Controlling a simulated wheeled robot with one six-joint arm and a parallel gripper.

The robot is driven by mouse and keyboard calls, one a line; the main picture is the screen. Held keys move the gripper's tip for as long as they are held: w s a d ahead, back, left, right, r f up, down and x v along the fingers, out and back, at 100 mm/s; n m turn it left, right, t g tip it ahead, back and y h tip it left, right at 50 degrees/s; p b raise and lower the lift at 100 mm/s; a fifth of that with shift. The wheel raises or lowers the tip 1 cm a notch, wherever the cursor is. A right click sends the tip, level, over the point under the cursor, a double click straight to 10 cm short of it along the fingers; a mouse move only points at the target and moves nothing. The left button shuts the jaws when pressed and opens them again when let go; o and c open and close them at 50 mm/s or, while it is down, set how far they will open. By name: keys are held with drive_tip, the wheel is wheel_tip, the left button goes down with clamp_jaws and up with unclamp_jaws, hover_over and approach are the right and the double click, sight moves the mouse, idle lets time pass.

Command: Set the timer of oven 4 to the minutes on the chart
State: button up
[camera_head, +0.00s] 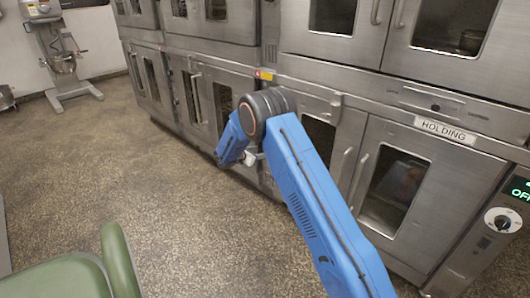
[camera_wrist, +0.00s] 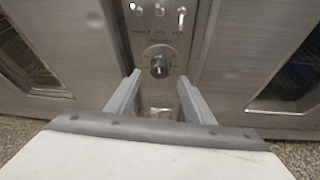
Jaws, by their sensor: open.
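A dark round knob (camera_wrist: 159,66) with a light pointer mark sits on a narrow steel control panel (camera_wrist: 160,98) in the wrist view. My gripper (camera_wrist: 158,80) is open, with one grey finger on each side of the knob in the picture and nothing held. The fingers look apart from the knob; the exact gap to the panel is unclear. Small lettering above the knob is too blurred to read. In the head view, my gripper (camera_head: 250,157) is mostly hidden behind my blue arm, low by the oven fronts. No oven number or chart is readable.
Stacked steel ovens (camera_head: 225,75) line the back and right. A label reading HOLDING (camera_head: 447,131) is above one door. A dial (camera_head: 502,220) sits under a green display at far right. A mixer (camera_head: 60,55) stands back left, a green chair (camera_head: 85,270) front left. Floor between is clear.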

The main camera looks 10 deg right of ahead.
drive_tip(key=shift+x, duration=3)
drive_tip(key=c, duration=1)
